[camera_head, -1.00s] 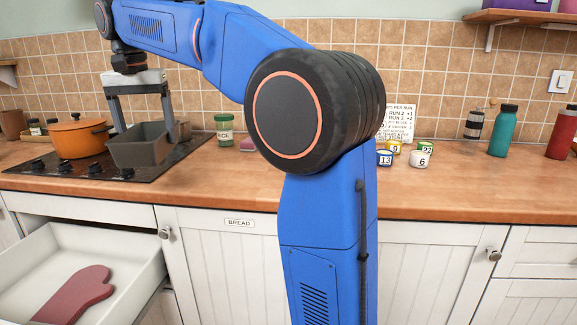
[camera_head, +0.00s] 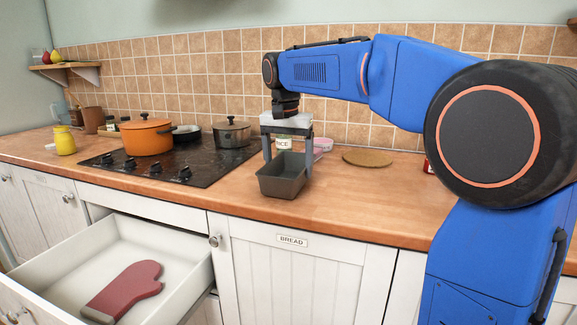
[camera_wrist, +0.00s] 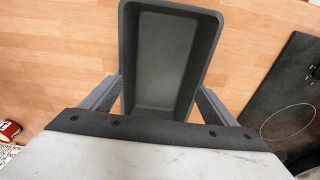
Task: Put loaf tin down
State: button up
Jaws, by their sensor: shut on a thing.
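The loaf tin (camera_head: 283,184) is a dark grey, empty, upright rectangular tin over the wooden counter, just right of the hob. In the wrist view the loaf tin (camera_wrist: 166,60) points away from me, with its near end between the fingers. My gripper (camera_head: 287,160) is shut on the tin, one finger on each side. The gripper (camera_wrist: 160,100) also shows at the bottom of the wrist view. I cannot tell whether the tin's base touches the counter (camera_head: 350,205).
The black hob (camera_head: 200,165) holds an orange pot (camera_head: 148,138) and a grey pot (camera_head: 231,134). A jar (camera_head: 284,143) stands behind the gripper. A round brown mat (camera_head: 367,158) lies to the right. An open drawer (camera_head: 185,250) holds a red oven mitt (camera_head: 130,290). Counter right of the tin is clear.

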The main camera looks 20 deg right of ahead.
jog(key=shift+f, duration=0.15)
jog(key=o, duration=1.2)
jog(key=shift+a, duration=0.1)
jog(key=r, duration=0.8)
jog(key=s+r, duration=0.1)
jog(key=r, duration=0.3)
jog(key=shift+s+a, duration=0.1)
jog(key=shift+a, duration=0.3)
